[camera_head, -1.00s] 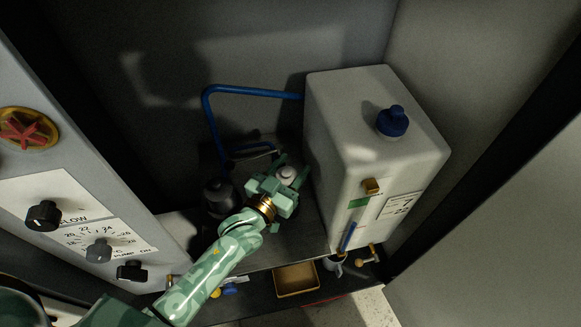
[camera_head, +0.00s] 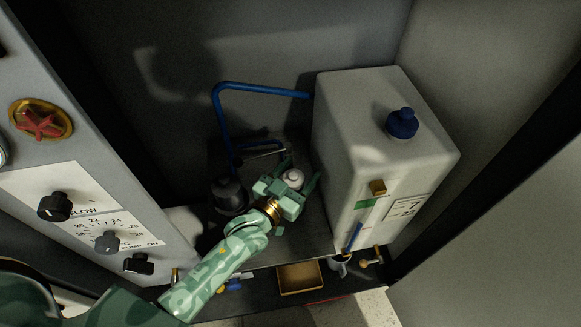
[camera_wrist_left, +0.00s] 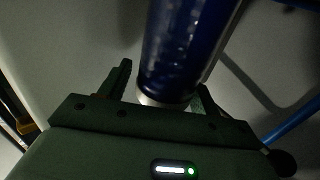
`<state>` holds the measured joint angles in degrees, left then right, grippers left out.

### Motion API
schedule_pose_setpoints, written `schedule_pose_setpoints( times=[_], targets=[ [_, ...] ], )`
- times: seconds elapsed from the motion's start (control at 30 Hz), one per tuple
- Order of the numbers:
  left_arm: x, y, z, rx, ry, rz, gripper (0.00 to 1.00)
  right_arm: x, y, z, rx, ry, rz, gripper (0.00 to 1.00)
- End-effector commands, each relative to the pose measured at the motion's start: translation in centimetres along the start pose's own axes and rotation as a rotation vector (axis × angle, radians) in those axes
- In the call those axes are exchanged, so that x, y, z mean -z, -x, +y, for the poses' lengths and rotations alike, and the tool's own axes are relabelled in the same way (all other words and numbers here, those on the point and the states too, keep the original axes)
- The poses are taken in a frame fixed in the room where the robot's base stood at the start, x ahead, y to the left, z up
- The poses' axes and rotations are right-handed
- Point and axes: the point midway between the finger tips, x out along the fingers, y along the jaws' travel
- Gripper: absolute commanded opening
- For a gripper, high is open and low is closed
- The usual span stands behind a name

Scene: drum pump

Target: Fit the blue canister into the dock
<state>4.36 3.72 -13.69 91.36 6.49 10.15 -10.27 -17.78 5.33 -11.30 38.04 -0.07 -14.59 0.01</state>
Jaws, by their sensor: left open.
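The blue canister (camera_wrist_left: 185,50) fills the upper middle of the left wrist view, a dark blue cylinder with a silver rim at its near end. In the head view a pale round cap (camera_head: 292,178), apparently its end, shows between the fingers of my left gripper (camera_head: 299,175). That gripper is open, with one finger on each side of the canister; whether either finger touches it I cannot tell. The canister's body is hidden in the head view. I cannot clearly pick out the dock. My right gripper is not in view.
A white tank (camera_head: 365,150) with a blue cap stands close right of the gripper. A dark rounded object (camera_head: 229,194) and a blue pipe (camera_head: 222,115) are at its left and behind. A control panel (camera_head: 90,215) is at left, a tan tray (camera_head: 300,278) in front.

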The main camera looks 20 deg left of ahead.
Motion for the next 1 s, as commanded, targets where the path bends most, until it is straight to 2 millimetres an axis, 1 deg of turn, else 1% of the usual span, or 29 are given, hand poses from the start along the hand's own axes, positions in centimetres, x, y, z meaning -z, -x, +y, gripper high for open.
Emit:
schedule_pose_setpoints(
  times=[0.03, 0.07, 0.17, 0.27, 0.4, 0.5, 0.63, 0.7, 0.8, 1.0],
  targets=[
    [0.9, -0.4, -0.6, 0.009, -0.005, 0.022, 0.73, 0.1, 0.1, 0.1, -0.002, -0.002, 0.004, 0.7],
    [1.0, -0.2, -0.6, 0.009, -0.005, 0.022, 0.73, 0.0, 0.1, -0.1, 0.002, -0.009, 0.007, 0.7],
    [1.2, 1.5, -0.5, 0.008, -0.006, 0.021, 0.73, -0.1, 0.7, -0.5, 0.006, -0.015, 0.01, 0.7],
    [1.2, 4.1, -0.4, 0.006, -0.007, 0.017, 0.73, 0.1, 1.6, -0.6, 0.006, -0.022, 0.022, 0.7],
    [0.9, 8.2, -0.2, 0.002, -0.005, 0.011, 0.73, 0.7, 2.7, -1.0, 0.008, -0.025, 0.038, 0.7],
    [0.7, 11.0, -0.1, 0.001, -0.002, 0.007, 0.73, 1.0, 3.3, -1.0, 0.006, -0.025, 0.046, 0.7],
    [0.5, 13.8, 0.0, 0.0, -0.003, 0.004, 0.73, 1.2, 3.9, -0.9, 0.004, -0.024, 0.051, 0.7],
    [0.3, 14.9, 0.1, 0.0, -0.002, 0.003, 0.73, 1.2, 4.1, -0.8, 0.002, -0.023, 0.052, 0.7],
    [0.2, 15.9, 0.1, 0.0, -0.001, 0.002, 0.73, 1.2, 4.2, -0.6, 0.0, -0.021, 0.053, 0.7],
    [0.0, 16.4, 0.1, -0.001, -0.001, 0.001, 0.73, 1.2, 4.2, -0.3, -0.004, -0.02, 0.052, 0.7]
  ],
)
